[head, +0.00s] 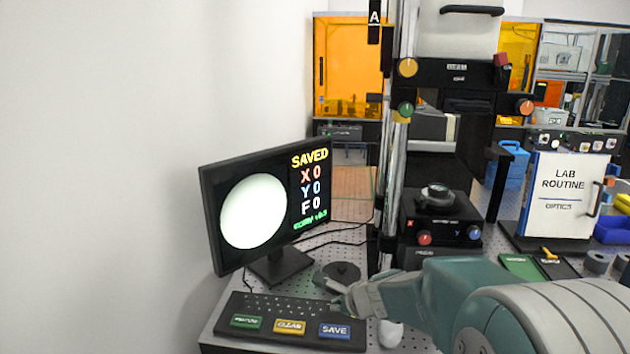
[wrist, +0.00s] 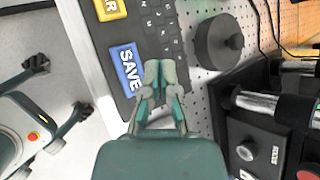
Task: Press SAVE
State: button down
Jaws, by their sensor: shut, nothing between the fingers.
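The blue SAVE key (head: 335,331) sits at the right end of the front row of the black keyboard (head: 255,301). It also shows in the wrist view (wrist: 127,69), where its label reads sideways. My gripper (head: 341,305) is shut and empty. In the wrist view its fingertips (wrist: 159,68) are over the keyboard's edge, beside the SAVE key. I cannot tell whether they touch the keyboard. The monitor (head: 258,206) shows "SAVED", with X, Y and F at 0, beside a white disc.
A yellow CLEAR key (head: 290,326) and a green key (head: 246,321) share the front row. A round dark part (head: 342,271) lies behind my gripper.

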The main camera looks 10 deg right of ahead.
dwell(0.7)
jog(key=s+a+r+n+g, duration=0.1)
jog(key=s+a+r+n, duration=0.1)
jog(key=s+r+n, duration=0.35)
jog(key=s+a+r+n+g, duration=0.1)
jog(key=s+a+r+n, duration=0.15)
jog(key=s+n, duration=0.55)
jog(key=s+d+n+h, duration=0.3)
jog(key=s+n, duration=0.5)
jog(key=s, duration=0.5)
jog(key=shift+s+d+r+n+g+h, duration=0.3)
jog(key=shift+s+d+n+g+h, duration=0.1)
jog(key=shift+d, duration=0.15)
